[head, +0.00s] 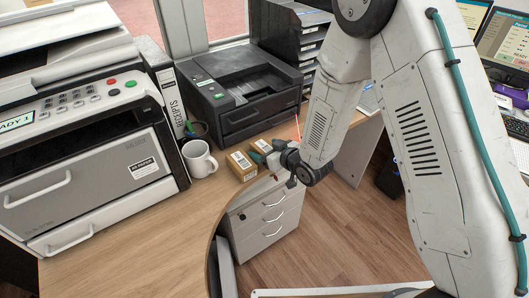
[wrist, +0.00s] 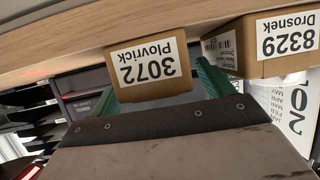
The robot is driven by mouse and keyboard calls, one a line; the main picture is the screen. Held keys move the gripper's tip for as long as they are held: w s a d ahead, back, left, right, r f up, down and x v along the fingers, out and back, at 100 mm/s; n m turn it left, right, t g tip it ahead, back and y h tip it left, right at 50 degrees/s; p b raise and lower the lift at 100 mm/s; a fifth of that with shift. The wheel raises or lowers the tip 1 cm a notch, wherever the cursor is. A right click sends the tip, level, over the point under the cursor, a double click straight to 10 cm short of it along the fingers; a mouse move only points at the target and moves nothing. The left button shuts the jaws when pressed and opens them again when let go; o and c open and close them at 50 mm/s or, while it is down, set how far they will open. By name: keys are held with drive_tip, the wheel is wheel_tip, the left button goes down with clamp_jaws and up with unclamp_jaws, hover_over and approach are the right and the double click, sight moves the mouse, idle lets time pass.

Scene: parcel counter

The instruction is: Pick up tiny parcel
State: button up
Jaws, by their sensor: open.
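A tiny brown parcel (head: 262,146) sits on the wooden counter near its front edge.
A white mug (head: 199,160) stands left of the parcels, with a pen cup (head: 196,130) behind it. A black printer (head: 248,92) is behind them, and a large grey machine (head: 85,150) fills the left. Drawers (head: 262,217) stand below the counter edge. Bare counter (head: 180,218) lies in front of the mug.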

drive_tip(key=shift+w+a+f, duration=0.2)
drive_tip(key=shift+w+a, duration=0.1)
drive_tip(key=shift+w, duration=0.05)
drive_tip(key=shift+c, duration=0.3)
drive_tip(key=c, duration=1)
drive_tip(key=shift+c, duration=0.6)
drive_tip(key=shift+r, duration=0.2)
